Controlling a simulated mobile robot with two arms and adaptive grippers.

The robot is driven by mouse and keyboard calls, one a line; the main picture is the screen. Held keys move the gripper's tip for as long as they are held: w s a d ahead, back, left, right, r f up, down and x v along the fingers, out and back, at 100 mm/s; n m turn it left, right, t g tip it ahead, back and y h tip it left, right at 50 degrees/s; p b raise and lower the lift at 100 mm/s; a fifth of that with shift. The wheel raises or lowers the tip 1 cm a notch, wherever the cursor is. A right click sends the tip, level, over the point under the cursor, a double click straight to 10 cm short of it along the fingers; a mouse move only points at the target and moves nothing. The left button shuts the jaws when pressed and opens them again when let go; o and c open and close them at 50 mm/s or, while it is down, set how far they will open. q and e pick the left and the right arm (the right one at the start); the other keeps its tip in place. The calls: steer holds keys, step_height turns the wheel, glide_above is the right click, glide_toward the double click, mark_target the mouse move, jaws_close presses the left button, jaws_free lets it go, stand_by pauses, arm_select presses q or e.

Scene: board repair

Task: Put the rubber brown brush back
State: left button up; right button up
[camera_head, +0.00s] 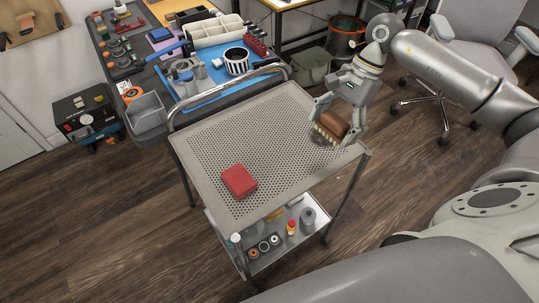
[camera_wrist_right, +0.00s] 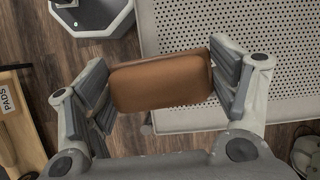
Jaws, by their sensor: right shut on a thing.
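The brown brush (camera_head: 333,124) has a brown back and pale bristles pointing down and to the left. My right gripper (camera_head: 338,118) is shut on it and holds it at the right end of the perforated metal cart top (camera_head: 225,140). In the right wrist view the brush (camera_wrist_right: 162,82) lies crosswise between the two fingers of my right gripper (camera_wrist_right: 160,85), touching both. Whether the bristles touch the cart top cannot be told. My left gripper is not in view.
A red block (camera_head: 239,181) lies on the cart top; the rest of that top is clear. The cart's lower shelf (camera_head: 262,262) holds small jars. Behind stands a crowded workbench with a blue mat (camera_head: 205,88), a striped cup (camera_head: 236,61) and a grey bin (camera_head: 147,112).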

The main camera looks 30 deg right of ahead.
steer(key=shift+w+d+r, duration=0.25)
steer(key=shift+d+r, duration=0.05)
steer(key=shift+w+a+r+m, duration=0.1)
steer(key=shift+w+a+m, duration=0.05)
steer(key=shift+m, duration=0.15)
steer(key=w+a+f+p, duration=0.2)
steer(key=a+f+p, duration=0.1)
steer(key=a, duration=0.4)
glide_toward(271, 168)
steer(key=shift+s+a+f+p, duration=0.3)
steer(key=shift+s+a+f, duration=0.2)
steer(key=shift+s, duration=0.1)
steer(key=shift+a+f, duration=0.15)
steer(key=shift+f, duration=0.05)
steer(key=x, duration=0.1)
steer(key=p+x, duration=0.1)
steer(key=x, duration=0.1)
steer(key=shift+w+f, duration=0.3)
steer(key=shift+f, duration=0.4)
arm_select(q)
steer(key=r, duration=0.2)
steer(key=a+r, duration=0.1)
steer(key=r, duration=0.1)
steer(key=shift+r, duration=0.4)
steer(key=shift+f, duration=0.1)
